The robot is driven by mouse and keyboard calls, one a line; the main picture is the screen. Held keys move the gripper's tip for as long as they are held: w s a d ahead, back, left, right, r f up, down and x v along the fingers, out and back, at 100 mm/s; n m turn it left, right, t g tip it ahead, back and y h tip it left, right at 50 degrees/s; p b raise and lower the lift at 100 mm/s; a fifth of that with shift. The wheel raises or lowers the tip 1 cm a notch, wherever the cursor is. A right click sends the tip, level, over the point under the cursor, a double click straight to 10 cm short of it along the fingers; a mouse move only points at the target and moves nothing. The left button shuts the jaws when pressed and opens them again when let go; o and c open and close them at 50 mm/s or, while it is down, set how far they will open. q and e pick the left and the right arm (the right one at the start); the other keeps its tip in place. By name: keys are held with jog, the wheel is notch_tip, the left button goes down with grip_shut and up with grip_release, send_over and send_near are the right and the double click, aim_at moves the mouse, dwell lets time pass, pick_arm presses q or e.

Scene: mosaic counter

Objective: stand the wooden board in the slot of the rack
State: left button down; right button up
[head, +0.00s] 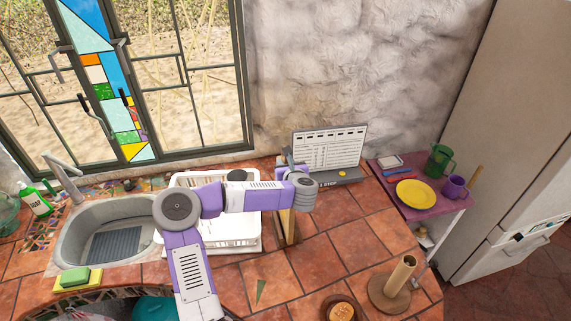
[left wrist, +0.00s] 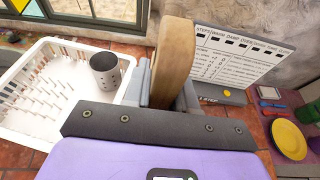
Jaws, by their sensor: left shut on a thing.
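The wooden board (head: 287,228) is held upright, nearly edge-on to the head view, just right of the white rack. It also shows in the left wrist view (left wrist: 173,58), between my two grey fingers. My left gripper (head: 290,199) is shut on the board; its fingers also show in the left wrist view (left wrist: 166,92). The white rack (head: 240,246) stands on the counter beside the sink, partly hidden by my left arm. In the left wrist view the rack (left wrist: 75,118) has rows of prongs and a grey metal cup (left wrist: 105,71). I cannot tell whether the board touches the counter.
A white panel with a chart (head: 328,148) stands behind the gripper by the wall. A paper-roll holder (head: 390,290) and a small round wooden dish (head: 341,309) stand at the front right. The sink (head: 112,232) lies left.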

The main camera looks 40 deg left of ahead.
pick_arm(q)
jog(key=shift+f, duration=0.2)
pick_arm(e)
jog(key=shift+f, duration=0.3)
pick_arm(q)
jog(key=shift+s+d+f+b, duration=0.2)
jog(key=shift+f+b, duration=0.05)
jog(key=shift+b, duration=0.35)
pick_arm(e)
jog(key=shift+s+d+f, duration=0.15)
jog(key=shift+f, duration=0.2)
